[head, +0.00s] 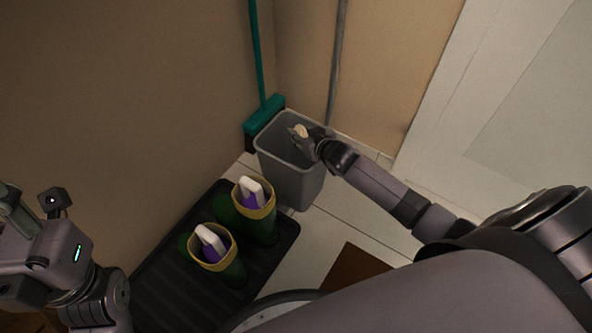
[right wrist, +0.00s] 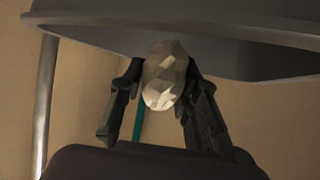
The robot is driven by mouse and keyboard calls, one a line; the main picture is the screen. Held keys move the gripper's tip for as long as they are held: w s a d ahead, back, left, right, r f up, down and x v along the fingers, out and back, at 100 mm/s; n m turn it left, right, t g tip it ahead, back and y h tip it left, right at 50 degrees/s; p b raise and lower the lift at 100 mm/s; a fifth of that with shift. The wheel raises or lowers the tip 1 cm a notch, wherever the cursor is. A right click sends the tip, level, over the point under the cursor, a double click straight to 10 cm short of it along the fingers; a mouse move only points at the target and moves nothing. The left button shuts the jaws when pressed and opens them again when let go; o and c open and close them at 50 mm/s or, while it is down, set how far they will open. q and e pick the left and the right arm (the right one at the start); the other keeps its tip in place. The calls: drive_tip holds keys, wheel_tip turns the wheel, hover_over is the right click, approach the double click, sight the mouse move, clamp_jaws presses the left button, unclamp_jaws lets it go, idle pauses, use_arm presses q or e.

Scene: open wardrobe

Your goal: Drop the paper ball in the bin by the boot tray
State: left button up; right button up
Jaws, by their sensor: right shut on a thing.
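The paper ball (head: 301,130) is small, crumpled and off-white. My right gripper (head: 304,137) is shut on it, over the opening of the grey bin (head: 291,181) in the head view. In the right wrist view the paper ball (right wrist: 165,75) sits between the two dark fingers of the right gripper (right wrist: 165,88), with the bin's rim (right wrist: 240,35) beside it. The boot tray (head: 165,284) is black and ribbed, in front of the bin. My left arm shows at the lower left of the head view; its fingertips are not clearly seen.
Green boots (head: 262,225) with yellow rims stand on the tray, with white and purple things inside. A teal broom (head: 264,116) leans in the corner behind the bin. A grey pole (head: 336,65) stands by the wall. Pale floor tiles lie right of the bin.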

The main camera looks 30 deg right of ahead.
drive_tip(key=shift+f, duration=0.15)
drive_tip(key=o, duration=0.9)
drive_tip(key=v, duration=1.2)
